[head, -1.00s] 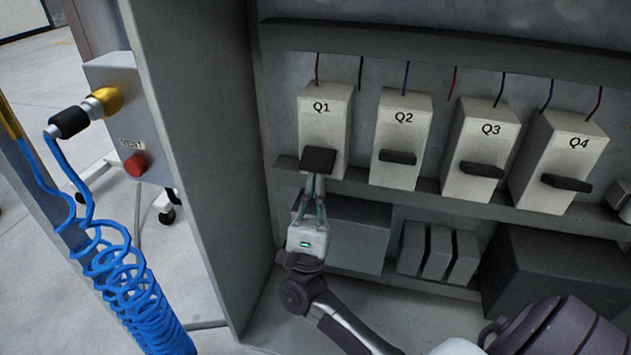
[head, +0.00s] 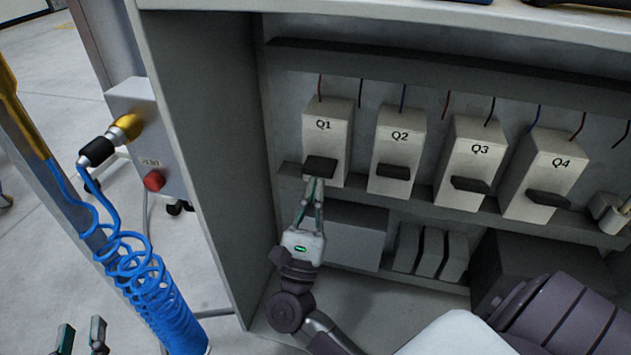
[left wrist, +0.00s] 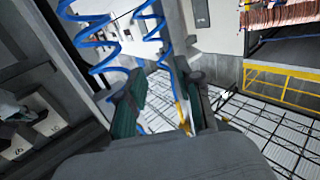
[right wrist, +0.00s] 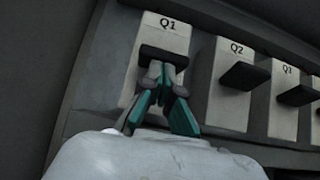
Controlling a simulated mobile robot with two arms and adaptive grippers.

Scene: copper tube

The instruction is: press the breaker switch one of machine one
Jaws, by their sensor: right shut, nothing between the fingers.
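Breaker switch Q1 (head: 326,134) is a pale box with a black lever (head: 320,167) on its front, the leftmost of the labelled breakers in the grey cabinet. The lever also shows in the right wrist view (right wrist: 164,56). My right gripper (head: 314,186) is shut and empty, pointing up with its fingertips right at the lever's underside. In the right wrist view the fingertips (right wrist: 161,71) meet the lever's lower edge, but I cannot tell if they press on it. My left gripper (head: 81,330) is open and empty at the lower left, outside the cabinet.
Breakers Q2 (head: 399,141), Q3 (head: 473,152) and Q4 (head: 548,165) stand to the right of Q1. The cabinet's side wall (head: 205,140) stands between my grippers. A blue coiled hose (head: 150,285) hangs near my left gripper, below a box with a red button (head: 154,181).

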